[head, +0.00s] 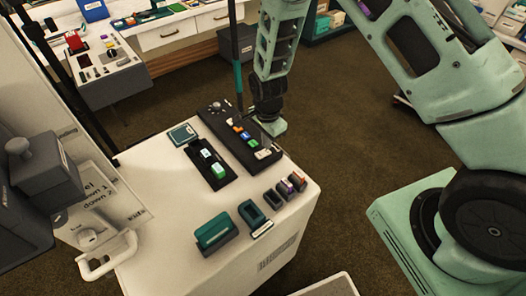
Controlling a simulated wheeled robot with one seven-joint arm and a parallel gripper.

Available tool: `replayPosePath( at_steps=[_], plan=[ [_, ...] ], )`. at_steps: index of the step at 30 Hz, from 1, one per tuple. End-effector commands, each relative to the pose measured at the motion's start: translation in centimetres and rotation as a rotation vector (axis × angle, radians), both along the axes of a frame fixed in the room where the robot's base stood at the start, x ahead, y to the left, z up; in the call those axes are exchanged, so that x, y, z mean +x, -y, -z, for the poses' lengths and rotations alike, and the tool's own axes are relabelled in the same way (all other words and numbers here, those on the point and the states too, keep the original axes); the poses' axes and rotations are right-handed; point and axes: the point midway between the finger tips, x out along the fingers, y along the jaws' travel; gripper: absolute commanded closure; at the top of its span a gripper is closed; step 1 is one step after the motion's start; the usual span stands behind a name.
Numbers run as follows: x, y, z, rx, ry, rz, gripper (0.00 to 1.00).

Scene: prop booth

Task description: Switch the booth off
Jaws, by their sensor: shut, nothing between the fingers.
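A white cabinet (175,235) stands at the centre left with controls on its top. A long black panel (222,128) on it carries a round knob and several small coloured blocks or switches: orange, blue, green (252,145) and white. Beside it a smaller black panel (219,184) holds a white piece (206,153) and a green piece (219,171). Their markings are too small to read, and I cannot tell which switches the booth. My gripper (275,127) is shut and empty at the long panel's far right edge; its fingertips are partly hidden and contact is unclear.
A teal block (216,230) in a dark holder, an open dark tray (252,214) and small dark holders (274,199) stand on the cabinet's near part. A dark box with a knob (35,165) is at the left. A grey console (108,78) stands behind. Carpet (340,130) is clear at right.

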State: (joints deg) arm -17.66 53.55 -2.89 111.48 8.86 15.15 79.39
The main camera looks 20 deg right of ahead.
Motion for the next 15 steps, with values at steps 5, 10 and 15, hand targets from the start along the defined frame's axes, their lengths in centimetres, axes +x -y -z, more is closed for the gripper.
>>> replayPosePath(
  at_steps=[5, 10, 15],
  plan=[
    [0.0, 0.0, -1.8, 0.000, 0.001, 0.000, 1.00],
    [0.0, 0.0, -3.0, 0.000, 0.001, 0.000, 1.00],
    [0.0, 0.0, -4.3, 0.000, 0.000, -0.001, 1.00]
  ],
)
